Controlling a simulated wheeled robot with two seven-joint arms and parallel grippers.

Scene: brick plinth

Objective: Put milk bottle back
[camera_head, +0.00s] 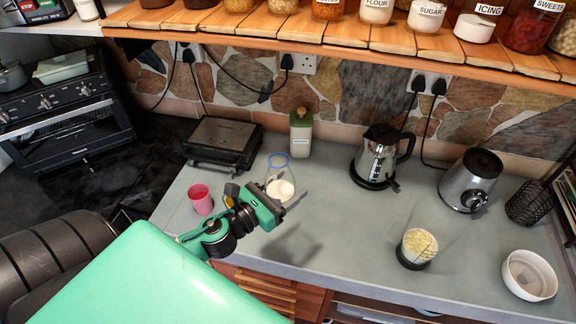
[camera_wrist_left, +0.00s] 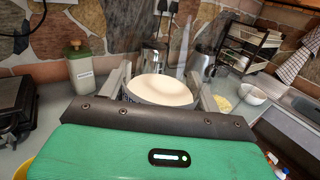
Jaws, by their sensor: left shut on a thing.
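In the left wrist view, the pale top of the milk bottle (camera_wrist_left: 160,90) shows between the two fingers of my left gripper (camera_wrist_left: 163,84). The gripper's palm hides its lower part, so I cannot tell whether it touches the counter. A shadow falls on the counter to the right of the gripper. My right gripper is not in view.
A pink cup (camera_head: 200,198) stands left of the gripper. The grill (camera_head: 222,142), a green-topped canister (camera_head: 301,132) and a kettle (camera_head: 380,155) stand behind. The counter's middle (camera_head: 335,215) is clear.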

